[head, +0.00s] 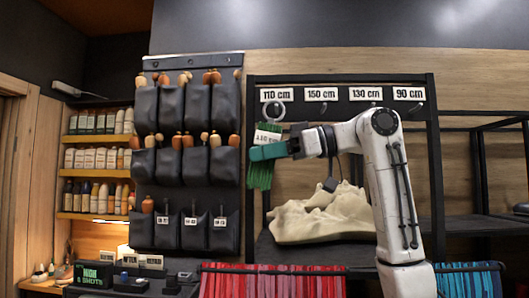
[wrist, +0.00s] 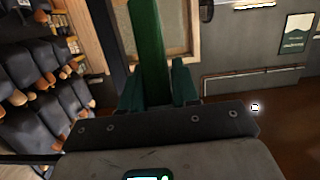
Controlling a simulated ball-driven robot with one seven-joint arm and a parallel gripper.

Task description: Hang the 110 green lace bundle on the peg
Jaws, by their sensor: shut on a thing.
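The green lace bundle (head: 262,174) hangs upright in my gripper (head: 264,152), with a pale tag (head: 268,137) on its upper part. A white ring (head: 275,109) shows just above the bundle, below the "110 cm" label (head: 276,95). I cannot tell whether the ring is around the peg there; the 110 peg itself is not clear. In the wrist view the green bundle (wrist: 149,45) stands between the two teal fingers of my gripper (wrist: 158,85), which are shut on it.
The black rack frame (head: 432,130) also carries "150 cm", "130 cm" and "90 cm" labels with small hooks. A cream cloth-like heap (head: 325,218) lies below. Red laces (head: 270,283) hang under the shelf.

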